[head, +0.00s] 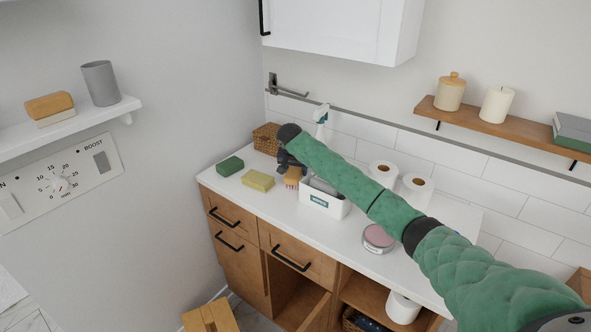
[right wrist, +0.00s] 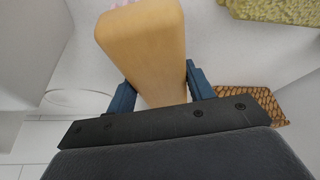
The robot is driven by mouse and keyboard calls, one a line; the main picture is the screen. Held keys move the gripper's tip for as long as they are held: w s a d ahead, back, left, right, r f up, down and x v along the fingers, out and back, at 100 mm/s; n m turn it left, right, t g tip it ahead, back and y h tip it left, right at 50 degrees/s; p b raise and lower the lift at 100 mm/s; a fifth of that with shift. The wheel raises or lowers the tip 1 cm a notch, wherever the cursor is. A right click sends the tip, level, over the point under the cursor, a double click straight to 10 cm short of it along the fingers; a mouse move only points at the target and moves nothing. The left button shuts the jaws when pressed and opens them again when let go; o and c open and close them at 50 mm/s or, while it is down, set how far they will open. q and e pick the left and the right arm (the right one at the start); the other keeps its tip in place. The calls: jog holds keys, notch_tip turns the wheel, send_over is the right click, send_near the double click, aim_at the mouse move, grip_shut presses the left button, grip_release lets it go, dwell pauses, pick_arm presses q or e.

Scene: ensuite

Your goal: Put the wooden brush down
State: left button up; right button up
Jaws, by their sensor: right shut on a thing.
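The wooden brush (head: 292,180) is light brown and hangs below my right gripper (head: 287,158) over the back left of the white counter (head: 265,207). In the right wrist view the brush's smooth wooden body (right wrist: 142,50) sits between the two blue fingers of my right gripper (right wrist: 160,88), which is shut on it. A bit of pinkish bristle shows at the top edge there. I cannot tell whether the brush touches the counter. My left gripper is not in view.
A yellow sponge (head: 258,180) and a green block (head: 230,166) lie left of the brush. A wicker basket (head: 266,138) stands behind. A white labelled bin (head: 324,204) stands close on the right, with toilet rolls (head: 383,173) beyond. The counter front is clear.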

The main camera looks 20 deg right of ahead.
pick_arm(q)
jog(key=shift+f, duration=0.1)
pick_arm(e)
jog(key=o, duration=1.1)
jog(key=shift+f, duration=0.1)
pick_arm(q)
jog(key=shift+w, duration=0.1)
pick_arm(e)
jog(key=b+v, duration=0.3)
jog(key=v, duration=0.8)
jog(key=shift+w, duration=0.1)
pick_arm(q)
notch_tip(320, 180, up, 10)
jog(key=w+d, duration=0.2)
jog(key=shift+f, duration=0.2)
pick_arm(e)
jog(key=shift+s+a+r, duration=0.2)
jog(key=shift+r, duration=0.4)
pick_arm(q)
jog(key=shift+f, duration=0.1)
pick_arm(e)
jog(key=shift+r, duration=0.1)
